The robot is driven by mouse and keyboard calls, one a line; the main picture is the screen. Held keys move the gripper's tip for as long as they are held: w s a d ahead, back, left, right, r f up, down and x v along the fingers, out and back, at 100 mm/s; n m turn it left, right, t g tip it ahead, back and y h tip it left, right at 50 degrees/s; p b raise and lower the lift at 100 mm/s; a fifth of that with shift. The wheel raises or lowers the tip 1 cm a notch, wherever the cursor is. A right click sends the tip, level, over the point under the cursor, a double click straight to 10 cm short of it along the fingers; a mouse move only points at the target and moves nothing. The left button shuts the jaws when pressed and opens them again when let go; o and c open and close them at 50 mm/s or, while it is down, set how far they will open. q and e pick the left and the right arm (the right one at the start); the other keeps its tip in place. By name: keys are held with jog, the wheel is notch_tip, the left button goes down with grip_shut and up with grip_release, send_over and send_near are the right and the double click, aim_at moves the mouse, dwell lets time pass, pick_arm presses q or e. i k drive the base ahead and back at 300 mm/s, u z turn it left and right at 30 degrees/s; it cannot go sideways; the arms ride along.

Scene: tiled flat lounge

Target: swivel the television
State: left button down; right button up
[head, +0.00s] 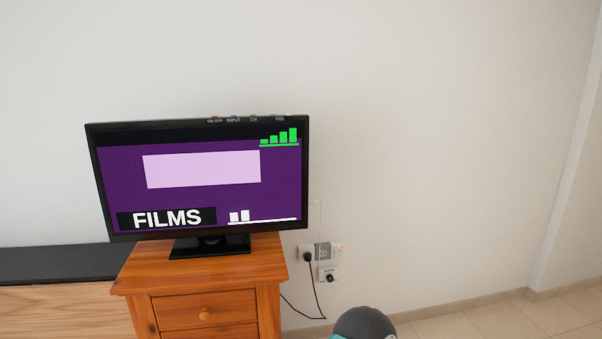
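The television (202,178) stands on a small wooden cabinet (203,271), on a black base (223,246). Its screen is on and faces me, turned slightly, with a purple menu, the word FILMS and green bars at the top right. A row of labelled buttons runs along its top edge. A dark grey rounded part with a bit of teal (364,325), cut off at the bottom edge, appears to be part of my own arm. Neither gripper's fingers are in view.
A low wooden unit with a dark top (55,264) stands left of the cabinet. Wall sockets (322,252) with a black plug and cable (316,292) are right of the television. Bare wall and tiled floor (540,318) lie to the right.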

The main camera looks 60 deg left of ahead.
aim_at(204, 178)
jog(key=i, duration=2.2)
jog(key=u, duration=2.7)
jog(key=k, duration=0.9)
jog(key=u, duration=0.2)
jog(key=i, duration=0.55)
